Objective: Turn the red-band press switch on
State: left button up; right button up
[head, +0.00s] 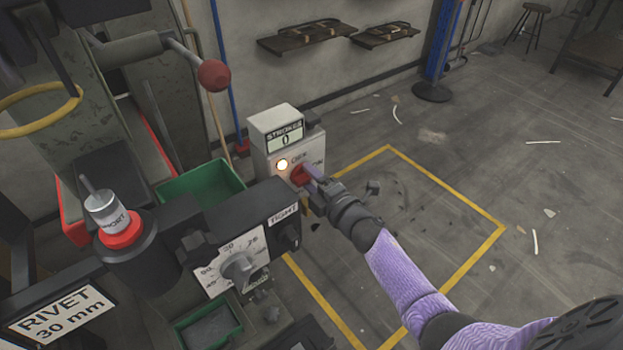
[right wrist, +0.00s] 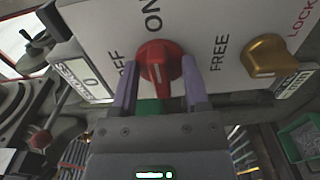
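The red switch knob (head: 299,175) is on the front of a light grey box (head: 287,148) with a "STROKES 0" display and a lit lamp (head: 282,165). In the right wrist view the red knob (right wrist: 159,65) has "ON" above it and "OFF" to its left; a short white mark shows on it. My right gripper (head: 312,180) is at the knob, its purple fingers (right wrist: 158,85) one on each side of it. They look open around it; whether they touch its sides is unclear. A red band (head: 120,232) circles the press's cylinder. My left gripper is not in view.
A yellow "FREE/LOCK" knob (right wrist: 269,57) sits right of the red one. A dial panel (head: 237,265), green bin (head: 200,190) and red-ball lever (head: 214,75) stand near the box. Yellow-lined floor (head: 440,180) lies open to the right.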

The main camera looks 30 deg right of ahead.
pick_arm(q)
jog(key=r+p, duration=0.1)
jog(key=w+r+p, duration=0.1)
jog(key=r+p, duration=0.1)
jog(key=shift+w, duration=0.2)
pick_arm(e)
jog(key=s+d, duration=0.1)
jog(key=s, duration=0.8)
jog(key=shift+s+d, duration=0.2)
jog(key=shift+s, duration=0.2)
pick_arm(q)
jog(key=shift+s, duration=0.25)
